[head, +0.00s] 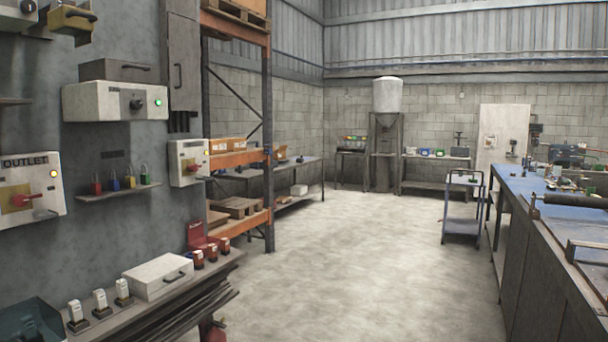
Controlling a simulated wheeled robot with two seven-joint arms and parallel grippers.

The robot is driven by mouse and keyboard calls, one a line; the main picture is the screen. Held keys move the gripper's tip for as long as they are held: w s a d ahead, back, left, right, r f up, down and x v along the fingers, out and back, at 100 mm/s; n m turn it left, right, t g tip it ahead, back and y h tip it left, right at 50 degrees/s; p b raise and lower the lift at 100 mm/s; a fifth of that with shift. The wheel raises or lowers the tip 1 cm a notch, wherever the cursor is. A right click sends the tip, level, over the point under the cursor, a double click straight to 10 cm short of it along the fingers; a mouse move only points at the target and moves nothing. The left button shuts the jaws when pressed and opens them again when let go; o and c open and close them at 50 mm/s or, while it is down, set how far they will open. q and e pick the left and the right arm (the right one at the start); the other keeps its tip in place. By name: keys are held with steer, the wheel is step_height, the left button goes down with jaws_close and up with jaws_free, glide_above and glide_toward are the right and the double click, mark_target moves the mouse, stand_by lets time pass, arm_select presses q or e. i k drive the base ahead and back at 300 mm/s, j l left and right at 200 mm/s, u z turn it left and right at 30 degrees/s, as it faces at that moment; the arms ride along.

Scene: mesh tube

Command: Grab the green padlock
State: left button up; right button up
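The green padlock (145,174) hangs or stands at the right end of a small grey wall shelf (120,192) on the left wall. To its left on the same shelf are a yellow padlock (130,178), a blue padlock (114,180) and a red padlock (96,184). Neither of my grippers shows in the head view.
A white box with a green light (115,102) is above the shelf, and a switch box (188,162) is just right of it. A lower bench holds a white case (158,276). The concrete floor (350,255) is clear; a long blue-topped bench (540,205) stands right.

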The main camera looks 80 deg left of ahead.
mark_target(144, 177)
steer(key=u, duration=3.45)
steer(key=i+l+z, duration=0.1)
steer(key=i+l, duration=0.4)
steer(key=i+l+z, duration=0.1)
steer(key=i+l, duration=0.75)
steer(key=i, duration=0.2)
steer(key=i+l+z, duration=0.15)
steer(key=i+l, duration=0.25)
steer(key=i, duration=0.1)
